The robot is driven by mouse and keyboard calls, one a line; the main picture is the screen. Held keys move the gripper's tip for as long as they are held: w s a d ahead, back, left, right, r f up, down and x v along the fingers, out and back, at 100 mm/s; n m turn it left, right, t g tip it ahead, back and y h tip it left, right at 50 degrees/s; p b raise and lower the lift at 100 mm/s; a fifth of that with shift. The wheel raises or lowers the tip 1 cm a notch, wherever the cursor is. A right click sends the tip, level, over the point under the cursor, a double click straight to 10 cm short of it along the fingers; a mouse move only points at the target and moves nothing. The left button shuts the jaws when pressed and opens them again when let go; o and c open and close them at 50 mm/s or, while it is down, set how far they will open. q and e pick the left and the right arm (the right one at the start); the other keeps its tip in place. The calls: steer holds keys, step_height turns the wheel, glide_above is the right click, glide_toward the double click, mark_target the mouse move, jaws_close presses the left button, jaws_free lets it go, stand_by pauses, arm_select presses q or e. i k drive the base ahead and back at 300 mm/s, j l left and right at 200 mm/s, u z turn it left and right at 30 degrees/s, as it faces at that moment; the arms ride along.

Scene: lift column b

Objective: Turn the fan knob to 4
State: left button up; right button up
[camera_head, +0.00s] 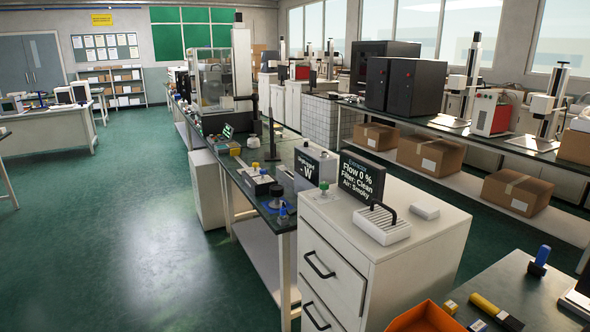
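A black display sign (361,178) stands on the white drawer cabinet (420,258) in the centre right. It reads "Flow 0 %", "Filter: Clean" and "Air: Smoky"; the small top line looks like "Extractor". A white slotted unit (383,224) with a black handle lies in front of the sign. Neither of my grippers is in view.
A long dark bench (232,165) with small devices runs back left of the cabinet. An orange bin (425,317) and a dark table (520,290) with tools are at the lower right. Cardboard boxes (518,191) line the right shelf. Green floor (110,230) is clear at left.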

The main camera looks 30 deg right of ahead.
mark_target(323, 186)
steer(key=i+u, duration=0.25)
steer(key=i, duration=0.75)
steer(key=i+l+u, duration=0.1)
steer(key=i+u, duration=0.15)
steer(key=i, duration=0.8)
steer(key=z, duration=0.4)
steer(key=i+z, duration=0.1)
steer(key=z, duration=0.3)
steer(key=j+z, duration=0.1)
steer(key=z, duration=0.75)
steer(key=i+j+z, duration=0.1)
steer(key=z, duration=0.3)
